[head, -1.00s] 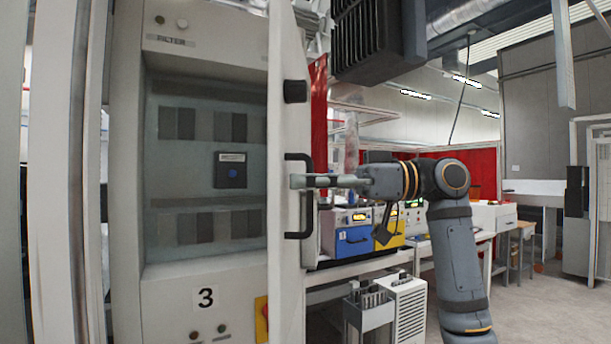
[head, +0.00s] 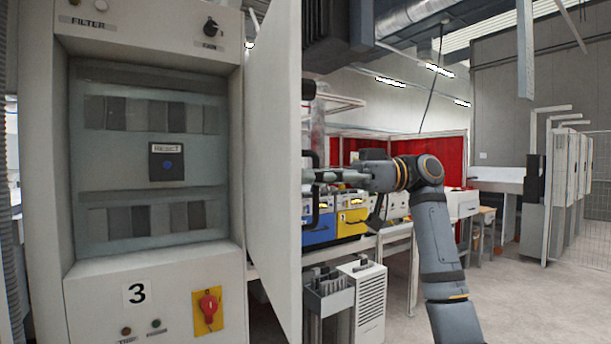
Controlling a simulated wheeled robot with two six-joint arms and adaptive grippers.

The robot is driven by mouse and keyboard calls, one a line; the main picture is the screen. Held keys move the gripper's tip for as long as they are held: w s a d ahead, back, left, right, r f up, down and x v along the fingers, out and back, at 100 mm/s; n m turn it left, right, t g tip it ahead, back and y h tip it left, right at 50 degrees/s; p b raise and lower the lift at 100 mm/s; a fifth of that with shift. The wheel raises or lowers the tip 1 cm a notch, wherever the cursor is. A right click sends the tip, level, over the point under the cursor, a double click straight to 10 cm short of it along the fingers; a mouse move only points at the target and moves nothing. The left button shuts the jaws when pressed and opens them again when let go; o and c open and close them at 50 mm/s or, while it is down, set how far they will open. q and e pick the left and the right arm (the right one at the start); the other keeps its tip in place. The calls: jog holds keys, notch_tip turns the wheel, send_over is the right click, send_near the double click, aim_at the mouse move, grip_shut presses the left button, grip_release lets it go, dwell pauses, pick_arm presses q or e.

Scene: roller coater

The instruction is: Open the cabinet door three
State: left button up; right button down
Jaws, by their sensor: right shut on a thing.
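My left gripper is not in view.
A red rotary switch on a yellow plate (head: 208,310) sits low on the cabinet. Blue (head: 318,232) and yellow (head: 352,220) boxes stand on a bench behind the door. A grey-white unit (head: 365,300) is below. Open floor lies at the right.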

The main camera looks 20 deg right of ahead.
jog(key=shift+d, duration=0.5)
jog(key=c, duration=1.4)
grip_release()
jog(key=shift+c, duration=0.2)
jog(key=s+d, duration=0.1)
jog(key=d, duration=1.1)
jog(key=shift+s, duration=0.1)
